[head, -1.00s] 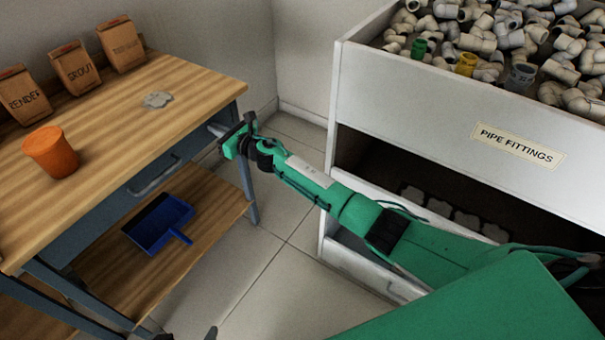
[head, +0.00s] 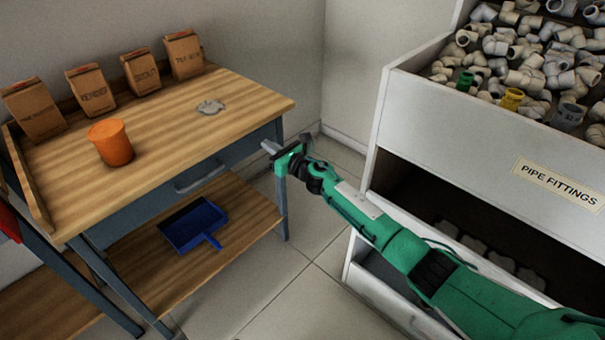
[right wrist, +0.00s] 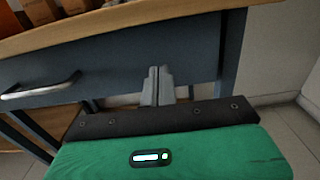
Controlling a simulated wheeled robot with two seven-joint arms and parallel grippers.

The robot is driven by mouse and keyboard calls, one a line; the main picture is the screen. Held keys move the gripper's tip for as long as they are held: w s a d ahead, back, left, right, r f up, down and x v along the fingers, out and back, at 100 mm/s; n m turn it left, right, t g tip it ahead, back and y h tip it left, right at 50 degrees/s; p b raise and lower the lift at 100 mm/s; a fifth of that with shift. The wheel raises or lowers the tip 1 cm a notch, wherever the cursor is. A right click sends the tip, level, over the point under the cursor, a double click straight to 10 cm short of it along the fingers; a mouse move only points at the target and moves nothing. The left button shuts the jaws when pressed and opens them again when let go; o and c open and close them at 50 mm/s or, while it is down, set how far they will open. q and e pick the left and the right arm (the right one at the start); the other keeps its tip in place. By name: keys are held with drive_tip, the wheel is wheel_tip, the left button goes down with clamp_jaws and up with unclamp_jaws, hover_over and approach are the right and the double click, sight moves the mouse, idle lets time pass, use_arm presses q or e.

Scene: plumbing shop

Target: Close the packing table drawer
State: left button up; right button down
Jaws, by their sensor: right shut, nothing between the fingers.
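The packing table (head: 230,110) has a wooden top and blue-grey legs, on the left of the head view. Its blue-grey drawer (head: 150,205) has a grey bar handle (head: 200,178) and sits under the top's front edge. It looks about flush; I cannot tell if a small gap is left. The drawer (right wrist: 110,60) and handle (right wrist: 40,88) also show in the right wrist view. My right gripper (head: 268,147) is shut and empty, at the drawer front's right end. In the wrist view its fingertips (right wrist: 157,72) point at that front; contact is unclear. My left gripper is out of view.
An orange cup (head: 111,143), a grey flat lump (head: 210,107) and several paper bags (head: 141,72) stand on the table. A blue dustpan (head: 194,225) lies on its lower shelf. A white pipe fittings unit (head: 440,120) stands right. Floor between is clear.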

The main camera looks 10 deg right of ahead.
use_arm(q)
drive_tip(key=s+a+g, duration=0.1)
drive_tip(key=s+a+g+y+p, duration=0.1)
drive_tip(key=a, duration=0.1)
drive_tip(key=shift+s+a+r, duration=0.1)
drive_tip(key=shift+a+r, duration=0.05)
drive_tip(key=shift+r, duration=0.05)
use_arm(e)
drive_tip(key=v, duration=1)
